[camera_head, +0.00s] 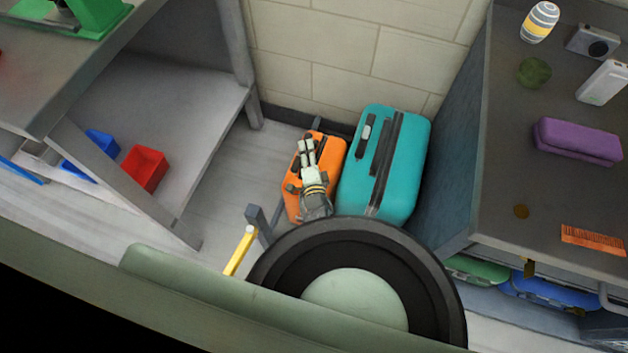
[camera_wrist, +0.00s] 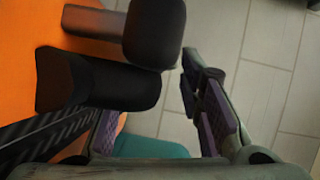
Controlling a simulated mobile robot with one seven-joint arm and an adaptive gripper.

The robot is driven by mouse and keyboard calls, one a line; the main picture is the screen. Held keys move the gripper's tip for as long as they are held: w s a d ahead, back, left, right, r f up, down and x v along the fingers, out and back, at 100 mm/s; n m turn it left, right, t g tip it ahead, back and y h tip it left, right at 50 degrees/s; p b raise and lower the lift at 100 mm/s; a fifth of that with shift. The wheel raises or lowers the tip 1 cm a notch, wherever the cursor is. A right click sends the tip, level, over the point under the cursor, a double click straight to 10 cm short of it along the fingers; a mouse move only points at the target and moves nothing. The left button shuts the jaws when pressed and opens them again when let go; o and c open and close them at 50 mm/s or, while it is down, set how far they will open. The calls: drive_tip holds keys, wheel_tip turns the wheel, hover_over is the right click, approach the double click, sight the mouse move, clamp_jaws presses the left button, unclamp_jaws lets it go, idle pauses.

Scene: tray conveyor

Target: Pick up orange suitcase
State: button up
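The orange suitcase (camera_head: 334,156) stands upright on the floor by the brick wall, close beside a teal suitcase. My gripper (camera_head: 308,150) is over its top and hides part of it. In the wrist view the orange shell (camera_wrist: 30,65) fills the upper left, with black handle parts (camera_wrist: 95,82) in front. My two fingers, with purple pads, are spread apart. The right finger (camera_wrist: 212,105) stands clear of the handle. The left finger is partly hidden behind the black parts, so I cannot tell whether it touches them.
The teal suitcase (camera_head: 412,140) is directly right of the orange one. A grey shelf unit (camera_head: 215,105) stands at left with a red bin (camera_head: 146,168) and a blue bin (camera_head: 100,143). A dark counter (camera_head: 490,170) is at right. Bare floor lies left of the orange suitcase.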

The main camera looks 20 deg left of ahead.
drive_tip(key=shift+c, duration=0.4)
clamp_jaws()
